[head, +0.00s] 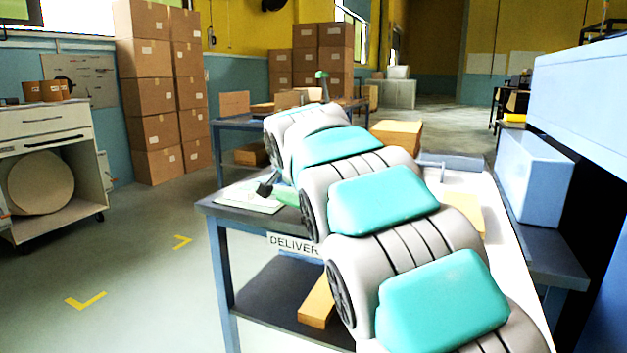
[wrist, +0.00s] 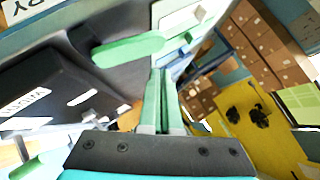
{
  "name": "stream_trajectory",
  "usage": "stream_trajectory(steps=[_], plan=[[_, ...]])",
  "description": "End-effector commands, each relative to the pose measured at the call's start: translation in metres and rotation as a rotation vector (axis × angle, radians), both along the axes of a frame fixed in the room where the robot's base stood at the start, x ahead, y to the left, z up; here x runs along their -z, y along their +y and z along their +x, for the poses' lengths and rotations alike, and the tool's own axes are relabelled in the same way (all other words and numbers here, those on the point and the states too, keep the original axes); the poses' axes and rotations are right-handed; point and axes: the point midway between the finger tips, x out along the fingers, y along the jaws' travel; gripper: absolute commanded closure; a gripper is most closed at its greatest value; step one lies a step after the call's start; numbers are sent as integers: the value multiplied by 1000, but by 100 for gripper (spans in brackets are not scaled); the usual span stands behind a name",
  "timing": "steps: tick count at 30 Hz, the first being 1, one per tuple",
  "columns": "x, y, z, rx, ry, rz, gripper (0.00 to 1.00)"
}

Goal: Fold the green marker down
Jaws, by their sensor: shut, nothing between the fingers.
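In the wrist view my gripper (wrist: 160,74) is shut, its pale green fingers together with nothing between them. A rounded, elongated green piece (wrist: 130,48), which looks like the green marker, is up and left of the fingertips. It lies over a dark grey surface, and a visible gap separates it from the fingers in the picture. I cannot tell its exact tilt. In the head view a small green part (head: 285,194) shows beside a dark piece on the table, partly behind my arm; I cannot tell if it is the same thing. My gripper is hidden there.
The table (head: 215,207) carries a "DELIVERY" sign (head: 292,244) at its front edge. A white plate (head: 245,200) lies at its left. Cardboard boxes (head: 155,100) are stacked at the back left. The floor at left is clear.

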Motion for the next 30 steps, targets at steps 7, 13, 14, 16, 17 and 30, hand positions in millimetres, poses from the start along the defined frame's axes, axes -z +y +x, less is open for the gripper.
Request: stream_trajectory(steps=[7, 13, 14, 16, 17, 30], plan=[[0, 0, -1, 1, -3, 9, 100], [4, -5, -2, 1, -3, 10, 100], [5, -6, -3, 1, -3, 10, 100], [6, -9, -4, 1, -3, 10, 100], [7, -10, -4, 2, -3, 9, 100], [6, -13, -5, 1, -4, 10, 100]])
